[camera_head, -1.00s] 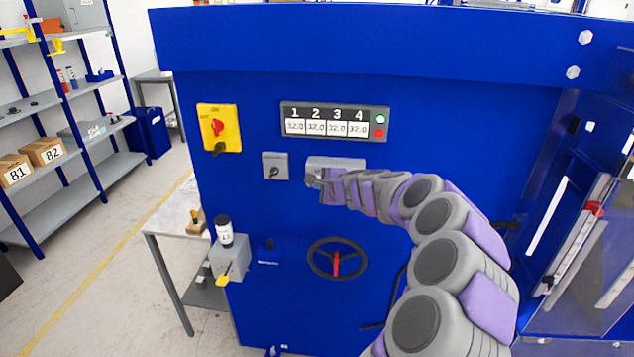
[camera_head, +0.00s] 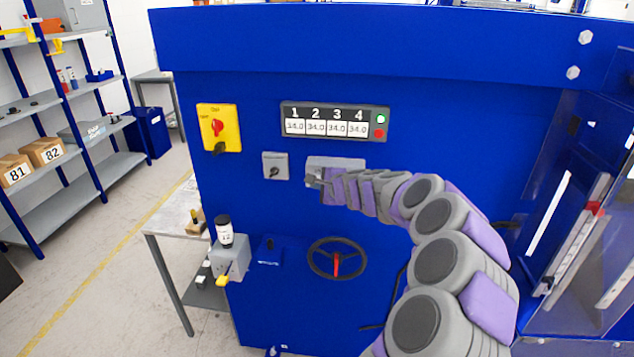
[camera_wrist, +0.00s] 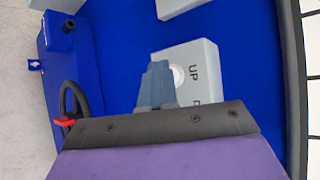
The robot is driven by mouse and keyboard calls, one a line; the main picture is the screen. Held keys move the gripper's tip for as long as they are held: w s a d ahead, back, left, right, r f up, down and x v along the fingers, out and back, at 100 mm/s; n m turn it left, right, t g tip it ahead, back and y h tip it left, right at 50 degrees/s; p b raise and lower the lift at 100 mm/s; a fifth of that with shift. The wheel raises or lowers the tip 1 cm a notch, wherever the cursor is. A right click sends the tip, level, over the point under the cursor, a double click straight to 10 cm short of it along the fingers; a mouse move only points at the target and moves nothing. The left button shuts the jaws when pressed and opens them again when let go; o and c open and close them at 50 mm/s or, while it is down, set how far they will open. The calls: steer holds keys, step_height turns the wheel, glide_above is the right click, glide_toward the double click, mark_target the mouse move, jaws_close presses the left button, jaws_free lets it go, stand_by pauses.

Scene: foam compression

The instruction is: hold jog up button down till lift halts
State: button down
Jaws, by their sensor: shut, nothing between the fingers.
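The grey jog button box (camera_head: 345,162) is on the blue machine front, partly hidden by my arm. In the wrist view the box (camera_wrist: 208,62) shows the label UP beside a white round button (camera_wrist: 178,75). My gripper (camera_head: 314,181) is shut and empty, with its tips at the button; it also shows in the wrist view (camera_wrist: 158,70). The fingertips overlap the button's edge; how far it is pressed I cannot tell. The display (camera_head: 335,121) above reads 34.0 under 1, 2, 3 and 4, with a lit green lamp and a red one.
A yellow switch with a red knob (camera_head: 218,128) and a grey selector box (camera_head: 275,166) are to the left. A black handwheel (camera_head: 313,259) is below. A grey box with a yellow lever (camera_head: 229,258) stands at lower left. A shelf (camera_head: 70,135) is far left.

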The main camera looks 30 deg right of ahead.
steer(key=shift+s, duration=0.1)
steer(key=shift+s+a, duration=0.4)
steer(key=shift+s, duration=0.2)
steer(key=s+a, duration=0.1)
steer(key=s+a+b, duration=0.1)
steer(key=s, duration=0.2)
steer(key=shift+s+a, duration=0.1)
steer(key=shift+a, duration=0.3)
steer(key=shift+a, duration=0.1)
stand_by(0.5)
